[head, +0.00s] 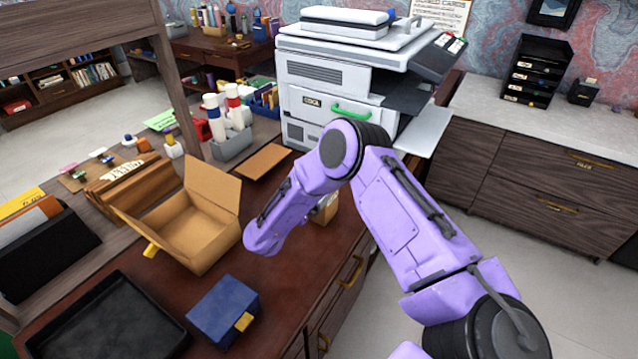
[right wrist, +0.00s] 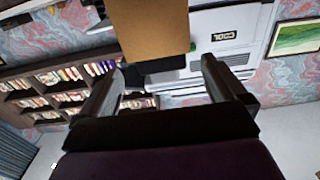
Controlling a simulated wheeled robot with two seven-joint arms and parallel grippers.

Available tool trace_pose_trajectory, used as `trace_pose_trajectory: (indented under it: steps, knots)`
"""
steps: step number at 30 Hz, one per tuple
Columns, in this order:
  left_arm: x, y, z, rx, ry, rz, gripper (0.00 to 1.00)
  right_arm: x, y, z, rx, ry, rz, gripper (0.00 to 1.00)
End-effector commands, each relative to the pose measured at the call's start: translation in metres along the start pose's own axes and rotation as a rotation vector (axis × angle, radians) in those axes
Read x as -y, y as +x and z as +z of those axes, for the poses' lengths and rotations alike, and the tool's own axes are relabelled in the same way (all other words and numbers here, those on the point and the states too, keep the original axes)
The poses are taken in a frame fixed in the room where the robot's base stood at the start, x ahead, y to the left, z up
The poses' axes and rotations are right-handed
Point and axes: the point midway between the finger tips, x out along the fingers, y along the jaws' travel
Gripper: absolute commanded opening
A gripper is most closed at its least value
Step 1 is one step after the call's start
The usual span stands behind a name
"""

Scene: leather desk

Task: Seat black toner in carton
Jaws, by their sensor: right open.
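The carton (head: 187,262) is an open brown cardboard box with raised flaps, standing on the dark red desk in the head view. My right arm reaches in from the right, its purple end beside the carton's right side; its gripper is hidden there. In the right wrist view my right gripper (right wrist: 163,66) is open, with its fingers apart. A dark shape (right wrist: 150,68) shows between the fingers below a brown cardboard-like panel (right wrist: 153,28); I cannot tell whether it is the black toner. I cannot pick out the toner in the head view. My left gripper is not in view.
A blue box (head: 222,310) and a black tray (head: 110,325) lie at the front of the desk. A small brown box (head: 325,208) is partly hidden behind my arm. A white printer (head: 335,75) stands behind. A file holder (head: 130,185) is left of the carton.

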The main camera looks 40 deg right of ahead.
Motion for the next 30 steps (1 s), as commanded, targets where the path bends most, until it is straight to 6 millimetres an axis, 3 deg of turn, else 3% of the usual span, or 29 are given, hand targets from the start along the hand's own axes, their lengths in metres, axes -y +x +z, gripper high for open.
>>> trace_pose_trajectory:
  steps: [3,9,26,30]
  knots:
    - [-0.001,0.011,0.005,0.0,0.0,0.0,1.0,0.001,-0.027,0.003,-0.002,0.0,-0.004,0.98]
    - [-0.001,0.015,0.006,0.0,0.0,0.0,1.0,0.0,-0.047,0.001,-0.001,0.001,0.0,0.98]
    - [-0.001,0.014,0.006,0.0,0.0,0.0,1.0,0.0,-0.048,0.0,0.0,0.001,0.001,0.98]
    - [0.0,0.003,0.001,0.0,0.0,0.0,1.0,0.0,-0.048,-0.013,0.0,0.001,0.001,0.98]
